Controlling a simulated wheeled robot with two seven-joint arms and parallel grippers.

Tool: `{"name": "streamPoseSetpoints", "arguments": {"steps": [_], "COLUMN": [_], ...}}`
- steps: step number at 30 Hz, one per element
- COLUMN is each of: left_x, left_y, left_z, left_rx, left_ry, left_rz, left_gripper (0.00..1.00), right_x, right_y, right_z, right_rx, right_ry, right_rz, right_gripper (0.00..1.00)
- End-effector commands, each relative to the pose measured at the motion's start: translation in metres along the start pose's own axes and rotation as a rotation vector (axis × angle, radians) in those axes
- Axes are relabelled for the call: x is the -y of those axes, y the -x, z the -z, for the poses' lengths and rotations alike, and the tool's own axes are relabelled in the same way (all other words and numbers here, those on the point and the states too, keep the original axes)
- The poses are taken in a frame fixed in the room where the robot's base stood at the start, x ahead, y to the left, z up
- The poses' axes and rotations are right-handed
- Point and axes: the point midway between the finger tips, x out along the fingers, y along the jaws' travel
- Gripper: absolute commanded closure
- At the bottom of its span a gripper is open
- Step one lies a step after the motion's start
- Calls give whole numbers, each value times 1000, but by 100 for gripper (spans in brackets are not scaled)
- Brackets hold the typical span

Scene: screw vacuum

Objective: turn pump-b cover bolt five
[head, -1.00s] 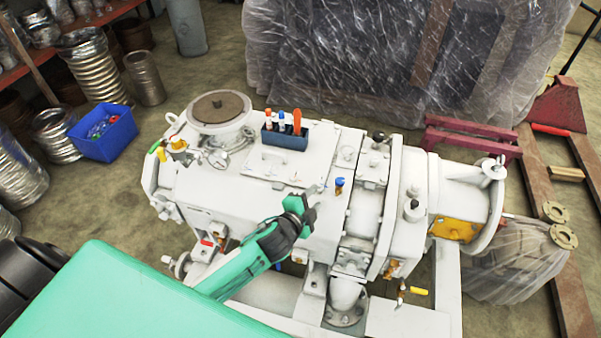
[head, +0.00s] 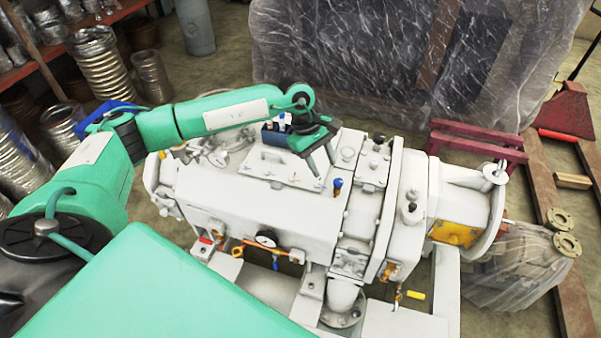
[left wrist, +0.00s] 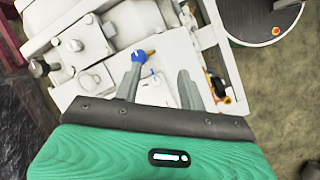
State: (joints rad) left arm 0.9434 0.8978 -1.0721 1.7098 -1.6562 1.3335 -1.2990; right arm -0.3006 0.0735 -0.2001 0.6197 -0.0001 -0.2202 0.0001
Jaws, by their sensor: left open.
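The white pump (head: 230,205) fills the middle of the head view. A pale flat cover plate (head: 262,170) with a bar handle lies on its top; small bolts sit around its edge, and I cannot tell which is bolt five. My left gripper (head: 324,169) is open and empty, fingers pointing down above the right end of the cover. In the left wrist view the gripper's fingers (left wrist: 160,70) straddle a view of the cover plate (left wrist: 155,94), apart from it as far as I can tell. My right gripper is out of view.
A blue-capped fitting (head: 338,183) stands just right of the fingers and shows in the left wrist view (left wrist: 138,57). A dark blue tool holder (head: 271,137) is partly hidden behind the gripper. A gauge (head: 266,238) sits on the pump's front. Wrapped crates stand behind.

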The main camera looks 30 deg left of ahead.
Motion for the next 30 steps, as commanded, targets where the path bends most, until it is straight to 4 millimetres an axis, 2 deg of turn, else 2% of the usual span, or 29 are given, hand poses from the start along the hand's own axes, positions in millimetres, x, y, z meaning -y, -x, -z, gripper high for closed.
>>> {"name": "streamPoseSetpoints", "arguments": {"steps": [1, 4, 8, 11, 17, 24, 30], "left_x": [6, 18, 28, 32, 37, 46, 51], "left_y": [17, 44, 64, 66, 41, -7, -40], "left_z": [24, 59, 82, 88, 95, 113, 125], "left_rx": [-93, -234, -326, -345, -342, -341, -341], "left_ry": [-33, -81, -105, -109, -109, -107, -107], "left_rz": [40, 121, 183, 201, 203, 203, 201], "left_gripper": [59, 59, 59, 59, 59, 59, 59], "right_x": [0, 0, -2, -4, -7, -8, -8], "right_y": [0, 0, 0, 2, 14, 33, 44], "right_z": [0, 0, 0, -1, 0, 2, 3], "right_rx": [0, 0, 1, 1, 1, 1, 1], "right_ry": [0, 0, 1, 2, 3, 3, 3], "right_rz": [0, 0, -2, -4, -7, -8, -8], "right_gripper": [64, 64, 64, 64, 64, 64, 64]}}
